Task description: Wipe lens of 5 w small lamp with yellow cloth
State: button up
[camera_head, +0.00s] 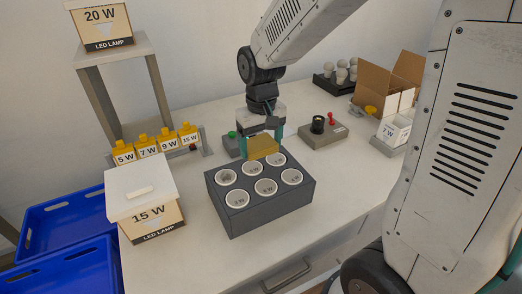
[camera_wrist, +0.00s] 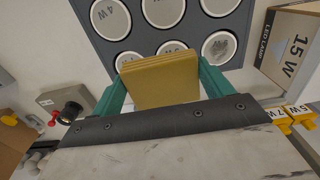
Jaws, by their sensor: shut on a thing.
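My gripper (camera_head: 262,132) has green fingers and is shut on the yellow cloth (camera_head: 264,147), a folded thick pad. In the wrist view the cloth (camera_wrist: 160,80) sits between both fingers and partly covers the middle lamp (camera_wrist: 172,47) of the nearer row. The dark grey rack (camera_head: 258,216) holds several small round lamps, lenses up, in two rows. The cloth is at the rack's back edge, by the back-row lamps (camera_head: 252,167). I cannot tell whether it touches a lens. Most lens labels are too small to read, so I cannot pick out the 5 W lamp.
A 15 W carton (camera_head: 145,215) stands left of the rack. Yellow-topped bins (camera_head: 157,146) marked 5, 7, 9 and 15 W are behind it. A control box (camera_head: 322,130) and an open cardboard box (camera_head: 385,75) are at the right. Bare table lies before the rack.

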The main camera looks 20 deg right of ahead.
jog(key=shift+r, duration=1.15)
